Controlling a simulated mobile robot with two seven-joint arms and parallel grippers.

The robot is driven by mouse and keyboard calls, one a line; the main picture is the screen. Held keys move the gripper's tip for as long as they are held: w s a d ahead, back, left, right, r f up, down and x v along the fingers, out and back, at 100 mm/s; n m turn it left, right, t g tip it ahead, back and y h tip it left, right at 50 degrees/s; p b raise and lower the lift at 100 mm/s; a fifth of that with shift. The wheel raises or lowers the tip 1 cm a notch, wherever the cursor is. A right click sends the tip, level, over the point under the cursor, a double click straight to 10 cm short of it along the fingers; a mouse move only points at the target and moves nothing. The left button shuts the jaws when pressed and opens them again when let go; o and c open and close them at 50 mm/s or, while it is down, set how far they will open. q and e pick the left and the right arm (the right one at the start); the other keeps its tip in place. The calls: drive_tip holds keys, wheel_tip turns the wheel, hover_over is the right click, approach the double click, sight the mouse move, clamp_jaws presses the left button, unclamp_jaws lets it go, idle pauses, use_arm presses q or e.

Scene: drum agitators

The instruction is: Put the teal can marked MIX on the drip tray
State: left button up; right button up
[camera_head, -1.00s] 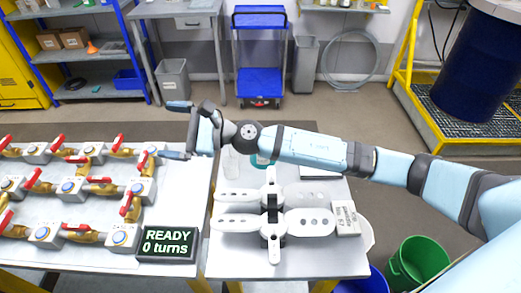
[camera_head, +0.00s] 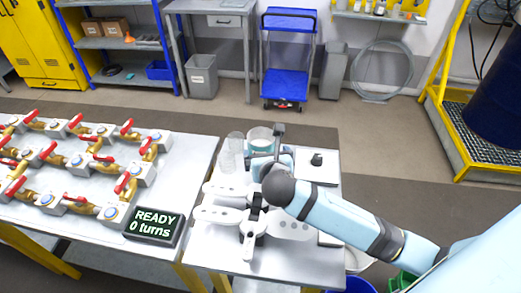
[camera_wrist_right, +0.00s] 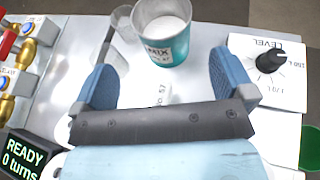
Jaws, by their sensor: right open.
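The teal can marked MIX (camera_wrist_right: 166,45) stands upright on the white table just beyond my right gripper (camera_wrist_right: 163,75) in the right wrist view. It is open at the top with white contents. In the head view the can (camera_head: 262,138) is at the back of the right-hand table, partly behind my right gripper (camera_head: 267,150). The blue fingers are spread wide and empty, with the can ahead of their gap and not between them. I cannot make out which thing is the drip tray. My left gripper is not in view.
A clear container (camera_head: 231,155) stands left of the can. A black LEVEL knob (camera_wrist_right: 270,61) on a white panel is to its right. White perforated paddles (camera_head: 222,214) lie in front. The READY display (camera_head: 154,226) and red-handled valves stand on the left table.

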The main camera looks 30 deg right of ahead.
approach(259, 133)
drive_tip(key=x, duration=0.4)
drive_tip(key=shift+w+f, duration=0.15)
drive_tip(key=shift+f, duration=0.1)
drive_tip(key=c, duration=1.2)
drive_tip(key=shift+c, duration=0.6)
drive_tip(key=shift+r, duration=0.2)
